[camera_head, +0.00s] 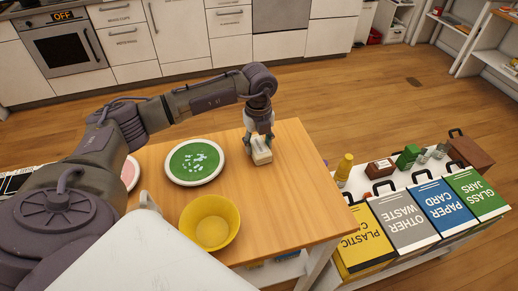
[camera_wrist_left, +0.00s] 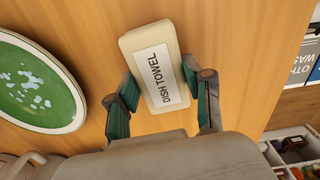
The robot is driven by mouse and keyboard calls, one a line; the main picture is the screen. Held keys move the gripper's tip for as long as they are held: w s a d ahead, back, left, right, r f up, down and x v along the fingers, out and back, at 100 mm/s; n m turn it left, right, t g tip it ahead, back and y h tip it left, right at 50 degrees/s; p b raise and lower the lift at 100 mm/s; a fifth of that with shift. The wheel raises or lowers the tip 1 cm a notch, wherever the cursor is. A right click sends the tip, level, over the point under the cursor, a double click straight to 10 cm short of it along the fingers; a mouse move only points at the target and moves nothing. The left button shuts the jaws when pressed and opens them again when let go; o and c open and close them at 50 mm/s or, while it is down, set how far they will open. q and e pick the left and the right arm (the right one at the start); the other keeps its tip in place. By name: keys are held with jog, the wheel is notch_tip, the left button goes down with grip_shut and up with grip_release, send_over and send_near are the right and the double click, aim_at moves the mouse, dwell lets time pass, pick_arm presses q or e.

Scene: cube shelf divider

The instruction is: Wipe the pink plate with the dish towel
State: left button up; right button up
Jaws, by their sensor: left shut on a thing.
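My left gripper (camera_head: 260,137) is shut on the dish towel (camera_head: 261,155), a cream block at the right part of the wooden table. In the left wrist view the dish towel (camera_wrist_left: 154,52) sits between the two fingers (camera_wrist_left: 163,100), its "DISH TOWEL" label facing the camera. I cannot tell whether it touches the table. The pink plate (camera_head: 130,172) shows only in part at the table's left, mostly hidden behind my left arm. My right gripper is not in view.
A green plate (camera_head: 177,163) with pale spots lies between the pink plate and the towel. A yellow bowl (camera_head: 228,222) stands in front. Labelled waste bins (camera_head: 405,215) stand right of the table (camera_head: 300,190). The table's back right area is clear.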

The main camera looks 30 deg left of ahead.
aim_at(259, 145)
pick_arm(q)
jog(key=shift+r, duration=0.1)
jog(key=shift+r+p, duration=1.8)
jog(key=shift+r, duration=0.65)
